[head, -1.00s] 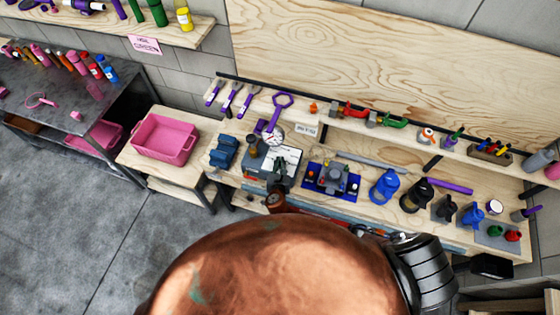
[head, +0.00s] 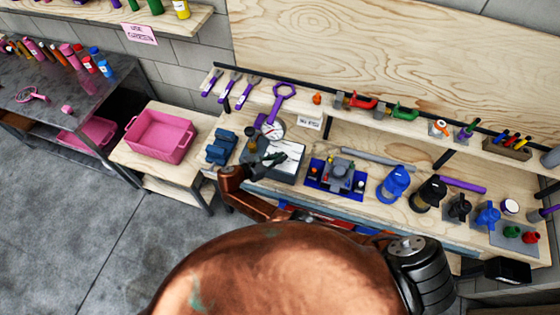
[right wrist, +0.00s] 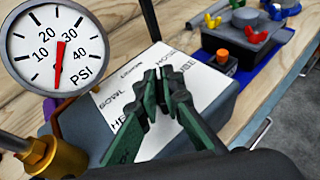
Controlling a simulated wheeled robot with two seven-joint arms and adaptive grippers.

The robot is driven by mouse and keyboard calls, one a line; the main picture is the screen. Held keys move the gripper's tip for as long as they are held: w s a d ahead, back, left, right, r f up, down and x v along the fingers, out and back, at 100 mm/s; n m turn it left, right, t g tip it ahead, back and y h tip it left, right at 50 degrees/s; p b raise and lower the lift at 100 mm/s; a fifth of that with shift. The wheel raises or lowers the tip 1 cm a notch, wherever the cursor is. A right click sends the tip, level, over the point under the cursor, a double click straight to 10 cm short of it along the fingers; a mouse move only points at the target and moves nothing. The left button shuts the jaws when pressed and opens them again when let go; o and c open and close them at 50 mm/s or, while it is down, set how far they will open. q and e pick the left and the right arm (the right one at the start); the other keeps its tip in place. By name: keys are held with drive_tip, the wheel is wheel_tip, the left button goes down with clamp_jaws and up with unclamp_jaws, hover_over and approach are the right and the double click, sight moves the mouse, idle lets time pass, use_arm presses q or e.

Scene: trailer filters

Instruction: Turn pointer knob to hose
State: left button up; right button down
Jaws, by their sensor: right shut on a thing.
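My right gripper (head: 271,160) reaches a grey box with a white lettered plate (head: 290,157) on the bench. In the right wrist view, its dark green fingers (right wrist: 166,76) are closed together over the plate (right wrist: 125,88). They are shut on the pointer knob, which they hide almost wholly, so I cannot tell where it points. The word "BOWL" shows on the plate left of the fingers; other lettering is partly covered. My left gripper is not in view.
A round PSI gauge (right wrist: 57,47) with a red needle and a brass fitting (right wrist: 52,157) stand left of the plate. A blue tray (head: 322,175) with a grey block is to the right. A pink bin (head: 160,137) sits farther left.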

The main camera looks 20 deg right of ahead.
drive_tip(key=shift+w+r+m+g+h+b, duration=0.1)
drive_tip(key=shift+m+g+h+b, duration=0.2)
drive_tip(key=shift+m+g+b, duration=0.4)
drive_tip(key=c, duration=2.1)
unclamp_jaws()
drive_tip(key=shift+d, duration=0.1)
wheel_tip(320, 180, up, 10)
